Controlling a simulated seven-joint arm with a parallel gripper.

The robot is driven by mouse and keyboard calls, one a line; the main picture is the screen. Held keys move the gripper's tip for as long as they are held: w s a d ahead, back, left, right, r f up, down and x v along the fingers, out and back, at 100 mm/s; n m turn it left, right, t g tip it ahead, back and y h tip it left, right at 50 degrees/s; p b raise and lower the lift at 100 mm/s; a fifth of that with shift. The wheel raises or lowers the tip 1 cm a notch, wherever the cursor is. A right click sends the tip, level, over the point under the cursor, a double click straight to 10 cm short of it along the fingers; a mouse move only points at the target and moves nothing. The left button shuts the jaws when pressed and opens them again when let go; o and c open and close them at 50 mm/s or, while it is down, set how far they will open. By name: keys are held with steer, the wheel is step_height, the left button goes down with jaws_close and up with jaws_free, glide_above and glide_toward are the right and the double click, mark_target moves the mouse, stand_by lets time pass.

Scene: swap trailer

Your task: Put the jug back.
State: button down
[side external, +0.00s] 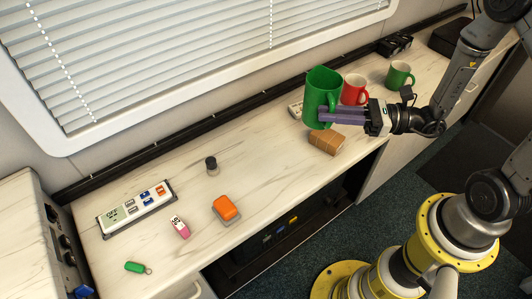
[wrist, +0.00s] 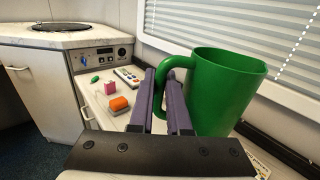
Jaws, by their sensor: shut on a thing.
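The green jug (side external: 318,88) is upright at the right part of the counter, in front of the window blind. It also shows large in the wrist view (wrist: 222,95), with its handle toward my gripper. My gripper (side external: 322,115) reaches in from the right with its purple fingers level. It is shut on the jug's handle, which shows between the fingertips in the wrist view (wrist: 163,80). I cannot tell whether the jug's base touches the counter.
A red mug (side external: 354,89) and a smaller green mug (side external: 399,75) stand behind my gripper. A brown block (side external: 327,142) lies close below the fingers. Left on the counter (side external: 270,150) are a black-capped jar (side external: 211,166), an orange-topped block (side external: 227,208), a pink object (side external: 180,228) and a white panel (side external: 136,208).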

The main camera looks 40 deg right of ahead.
steer(key=s+a+n+g+y, duration=0.2)
steer(key=s+a, duration=0.2)
steer(key=shift+f, duration=2.15)
steer(key=shift+w+a+f, duration=0.7)
steer(key=shift+w+f, duration=1.45)
steer(key=shift+w, duration=0.1)
steer(key=shift+w+a+f, duration=0.7)
steer(key=shift+w+f, duration=1.45)
steer(key=shift+w, duration=0.15)
steer(key=shift+w+a+f, duration=0.7)
steer(key=shift+w+f, duration=1.45)
steer(key=shift+w, duration=0.1)
steer(key=c, duration=0.9)
jaws_free()
steer(key=shift+f, duration=0.15)
